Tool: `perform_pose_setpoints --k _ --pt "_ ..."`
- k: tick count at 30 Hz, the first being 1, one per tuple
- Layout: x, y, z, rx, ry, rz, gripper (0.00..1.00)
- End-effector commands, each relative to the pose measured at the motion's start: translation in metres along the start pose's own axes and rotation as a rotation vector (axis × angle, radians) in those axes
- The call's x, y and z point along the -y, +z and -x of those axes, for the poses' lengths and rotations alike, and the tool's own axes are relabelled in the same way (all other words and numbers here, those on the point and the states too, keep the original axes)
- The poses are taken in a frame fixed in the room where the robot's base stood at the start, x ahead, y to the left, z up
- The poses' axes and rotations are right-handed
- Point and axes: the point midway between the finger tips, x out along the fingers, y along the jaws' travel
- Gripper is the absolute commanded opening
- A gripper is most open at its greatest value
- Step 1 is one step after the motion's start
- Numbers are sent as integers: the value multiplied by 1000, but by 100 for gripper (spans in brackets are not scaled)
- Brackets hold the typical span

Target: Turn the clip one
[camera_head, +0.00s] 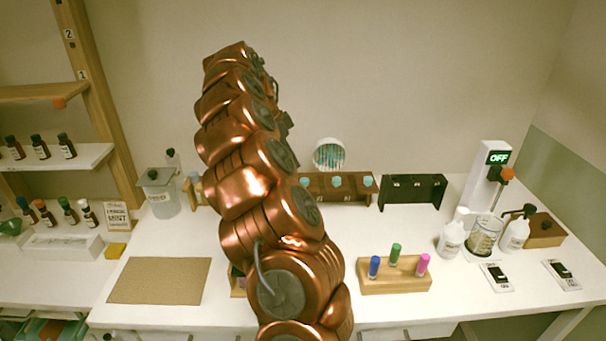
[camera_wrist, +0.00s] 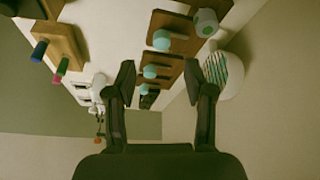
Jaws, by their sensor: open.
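I cannot tell for sure which item the task calls the clip. A brown wooden board (camera_head: 352,197) with three teal round knobs (camera_head: 337,181) stands at the back of the table, right of my arm. In the wrist view the board appears as brown wooden pieces (camera_wrist: 181,25) with teal knobs (camera_wrist: 161,40). My gripper (camera_wrist: 160,82) is open and empty, its two dark fingers apart. The lower knobs show between and beyond the fingers, apart from them. In the head view my copper arm hides most of the gripper.
A black rack (camera_head: 427,190) stands right of the board. A round white holder (camera_head: 329,154) with teal strips is behind it. A wooden block (camera_head: 395,286) holds three coloured pens in front. White bottles (camera_head: 452,236) and an "OFF" device (camera_head: 484,168) are at right. A brown mat (camera_head: 160,280) lies left.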

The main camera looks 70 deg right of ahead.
Motion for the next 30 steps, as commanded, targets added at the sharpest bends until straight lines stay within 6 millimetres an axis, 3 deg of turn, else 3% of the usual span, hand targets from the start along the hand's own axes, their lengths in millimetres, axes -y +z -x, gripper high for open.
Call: perform_pose_setpoints --k 8,22,30 --pt "3 -8 -16 3 7 -33 53" --pt "2 -8 -75 2 8 -30 53" --pt "2 -7 -86 4 6 -31 53"
